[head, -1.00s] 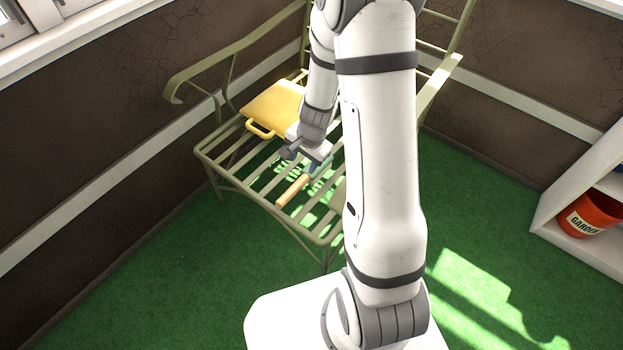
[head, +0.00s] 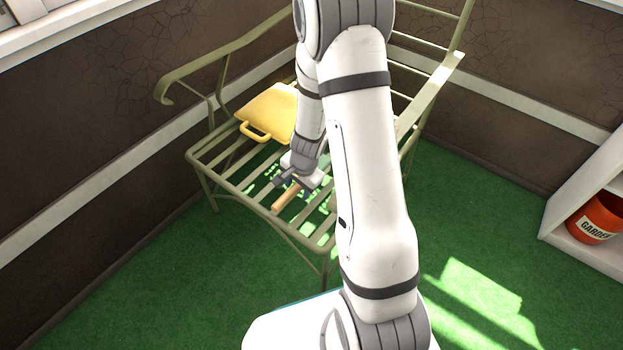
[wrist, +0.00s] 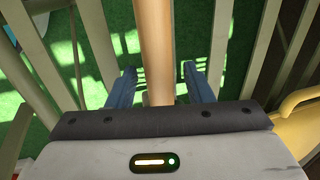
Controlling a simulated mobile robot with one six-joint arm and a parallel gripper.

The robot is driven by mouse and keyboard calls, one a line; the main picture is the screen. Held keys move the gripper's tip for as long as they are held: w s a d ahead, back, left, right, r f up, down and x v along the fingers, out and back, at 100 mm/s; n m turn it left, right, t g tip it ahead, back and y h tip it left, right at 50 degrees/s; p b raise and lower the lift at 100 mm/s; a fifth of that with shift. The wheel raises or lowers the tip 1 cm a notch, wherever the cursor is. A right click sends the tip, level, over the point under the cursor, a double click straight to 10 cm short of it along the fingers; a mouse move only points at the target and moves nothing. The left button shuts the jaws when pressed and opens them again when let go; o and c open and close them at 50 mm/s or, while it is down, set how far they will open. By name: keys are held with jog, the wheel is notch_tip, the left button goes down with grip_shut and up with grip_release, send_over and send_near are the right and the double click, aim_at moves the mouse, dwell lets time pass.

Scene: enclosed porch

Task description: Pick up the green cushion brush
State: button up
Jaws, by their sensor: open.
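The cushion brush lies on the slatted bench seat, its wooden handle (head: 286,198) pointing toward the front edge. My gripper (head: 290,181) is down at the handle in the head view. In the wrist view the handle (wrist: 155,45) runs from the top edge down between my two blue fingers. My gripper (wrist: 159,88) is open, with a gap on each side of the handle. The brush's green head is mostly hidden by my arm in the head view and out of sight in the wrist view.
The olive metal bench (head: 226,170) stands in the corner on green carpet. A yellow cushion-like item (head: 268,108) with a handle lies on its seat behind my gripper. A white shelf (head: 575,190) with an orange pot (head: 597,219) is at the right. The carpet in front is clear.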

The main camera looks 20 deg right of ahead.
jog(key=shift+r, duration=0.1)
jog(key=shift+c, duration=0.6)
grip_shut()
jog(key=shift+r, duration=0.1)
